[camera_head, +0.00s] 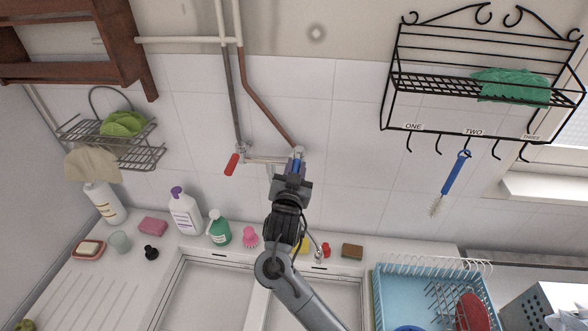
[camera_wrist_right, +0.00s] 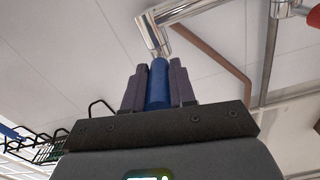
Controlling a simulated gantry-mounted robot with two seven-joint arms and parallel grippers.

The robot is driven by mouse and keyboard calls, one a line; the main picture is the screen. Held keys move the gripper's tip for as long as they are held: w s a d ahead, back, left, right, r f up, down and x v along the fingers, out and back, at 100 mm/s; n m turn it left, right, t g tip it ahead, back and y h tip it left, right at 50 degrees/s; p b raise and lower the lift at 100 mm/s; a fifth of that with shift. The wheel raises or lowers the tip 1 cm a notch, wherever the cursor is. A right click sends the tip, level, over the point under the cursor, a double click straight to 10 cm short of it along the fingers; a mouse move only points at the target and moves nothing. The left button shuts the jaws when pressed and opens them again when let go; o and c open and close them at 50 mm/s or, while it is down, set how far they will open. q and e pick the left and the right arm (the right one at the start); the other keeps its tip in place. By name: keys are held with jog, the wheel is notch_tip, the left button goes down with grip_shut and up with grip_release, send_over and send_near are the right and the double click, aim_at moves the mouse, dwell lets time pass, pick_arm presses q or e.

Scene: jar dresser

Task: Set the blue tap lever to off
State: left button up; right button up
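The blue tap lever (camera_head: 297,163) is at the right end of the wall tap, below the copper pipe. In the right wrist view the blue lever (camera_wrist_right: 158,84) points from the chrome valve (camera_wrist_right: 152,36) back between my fingers. My right gripper (camera_head: 295,170) is at the lever, with a dark finger on each side. In the wrist view the right gripper (camera_wrist_right: 158,76) looks closed against both sides of the lever, with no clear gap. The red tap lever (camera_head: 232,164) is at the left end of the tap. My left gripper is not in view.
A black wire rack (camera_head: 480,88) with hooks and a blue brush (camera_head: 454,176) hangs on the right. A green bottle (camera_head: 218,227), white bottle (camera_head: 185,211) and pink brush (camera_head: 250,237) stand behind the sink. A blue dish rack (camera_head: 378,300) is lower right.

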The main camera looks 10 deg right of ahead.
jog(key=o, duration=0.4)
jog(key=shift+o, duration=0.2)
jog(key=shift+s, duration=0.1)
jog(key=b+v, duration=0.2)
jog(key=v, duration=0.8)
jog(key=shift+s+a, duration=0.15)
jog(key=shift+s, duration=0.15)
